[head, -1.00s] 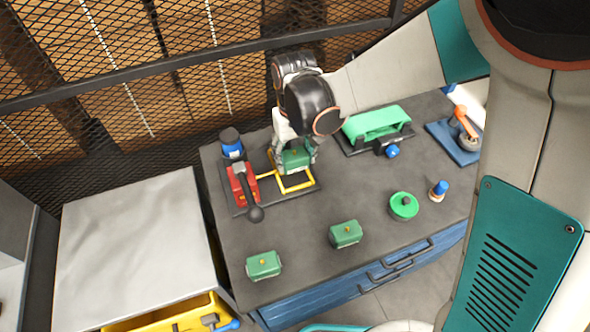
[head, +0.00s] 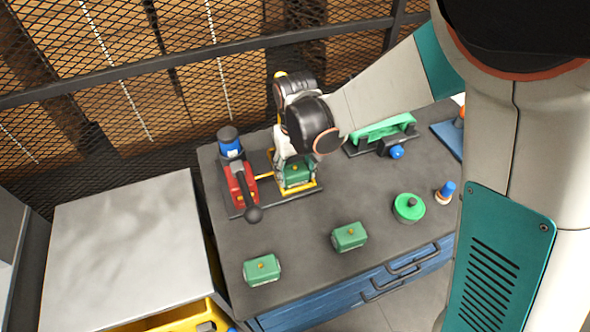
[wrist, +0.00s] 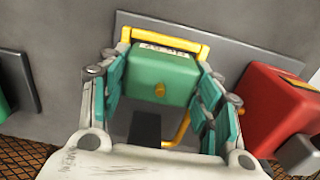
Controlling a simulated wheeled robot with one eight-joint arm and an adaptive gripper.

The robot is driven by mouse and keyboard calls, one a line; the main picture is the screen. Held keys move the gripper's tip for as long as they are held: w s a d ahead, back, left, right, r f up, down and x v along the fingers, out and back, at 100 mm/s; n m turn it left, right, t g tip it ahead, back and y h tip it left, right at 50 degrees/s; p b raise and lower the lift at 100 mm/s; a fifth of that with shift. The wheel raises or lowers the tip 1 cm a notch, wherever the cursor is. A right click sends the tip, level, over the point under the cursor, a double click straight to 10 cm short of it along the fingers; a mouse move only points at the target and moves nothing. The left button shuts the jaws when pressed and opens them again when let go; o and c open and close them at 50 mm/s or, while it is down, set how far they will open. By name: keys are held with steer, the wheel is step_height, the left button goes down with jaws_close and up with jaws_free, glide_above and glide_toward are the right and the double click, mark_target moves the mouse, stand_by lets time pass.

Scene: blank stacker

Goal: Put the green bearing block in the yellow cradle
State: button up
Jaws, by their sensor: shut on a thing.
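My gripper (head: 294,178) is shut on a green bearing block (head: 297,174) with a small brass knob on top. In the wrist view the green block (wrist: 163,78) sits between the teal finger pads. The yellow cradle (head: 308,189) is a frame on a dark base plate, and the block is over it. In the wrist view the cradle's yellow bar (wrist: 165,31) runs past the block's far side, and another part shows below it. I cannot tell whether the block rests in the cradle or hangs just above it.
A red clamp with a black handle (head: 241,190) stands left of the cradle. Two more green blocks (head: 262,269) (head: 349,236) lie near the front edge. A green round part (head: 408,207) and a blue-topped peg (head: 446,191) stand right. A green fixture (head: 384,129) is behind.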

mark_target(295, 166)
steer(key=o, duration=1.6)
steer(key=shift+f, duration=0.1)
step_height(295, 166, up, 12)
steer(key=p, duration=0.3)
steer(key=shift+p, duration=0.35)
steer(key=shift+r, duration=0.25)
